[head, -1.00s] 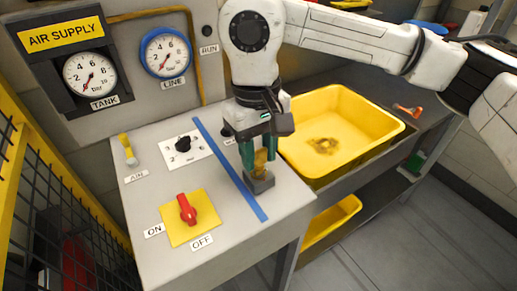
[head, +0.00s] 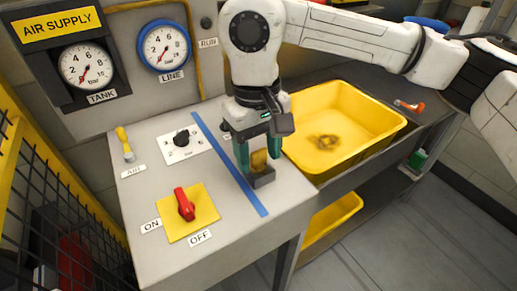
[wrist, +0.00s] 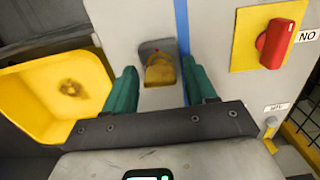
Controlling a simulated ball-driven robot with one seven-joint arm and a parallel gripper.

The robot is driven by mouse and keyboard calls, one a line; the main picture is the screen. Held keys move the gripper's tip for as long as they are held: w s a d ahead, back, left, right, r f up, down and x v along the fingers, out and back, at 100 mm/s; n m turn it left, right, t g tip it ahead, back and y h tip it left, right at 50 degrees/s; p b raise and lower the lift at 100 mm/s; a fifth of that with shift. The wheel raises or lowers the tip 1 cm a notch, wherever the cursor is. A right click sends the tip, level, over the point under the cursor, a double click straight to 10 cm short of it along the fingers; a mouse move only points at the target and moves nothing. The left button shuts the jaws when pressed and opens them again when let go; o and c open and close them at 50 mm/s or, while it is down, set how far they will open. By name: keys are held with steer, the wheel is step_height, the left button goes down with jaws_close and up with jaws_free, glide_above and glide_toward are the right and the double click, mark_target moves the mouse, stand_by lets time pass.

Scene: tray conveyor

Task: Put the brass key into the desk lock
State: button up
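The brass key (head: 259,160) stands upright at the small grey desk lock (head: 264,180), near the right edge of the grey desk. Its lower end is hidden, and it appears seated in the lock. In the wrist view the key's broad head (wrist: 160,72) covers most of the lock (wrist: 155,47). My gripper (head: 258,168) points down over the lock with its green fingers on either side of the key. The wrist view shows a gap between the key and each finger, so my gripper (wrist: 160,68) is open and not holding it.
A blue stripe (head: 230,163) runs just left of the lock. A red switch (head: 184,204) on a yellow plate and a black knob (head: 181,137) lie further left. A yellow bin (head: 345,120) stands right of the desk, with an orange-handled item (head: 410,106) beyond it.

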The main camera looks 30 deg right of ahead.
steer(key=shift+o, duration=0.6)
step_height(320, 180, up, 11)
steer(key=shift+w, duration=0.3)
steer(key=shift+f, duration=0.15)
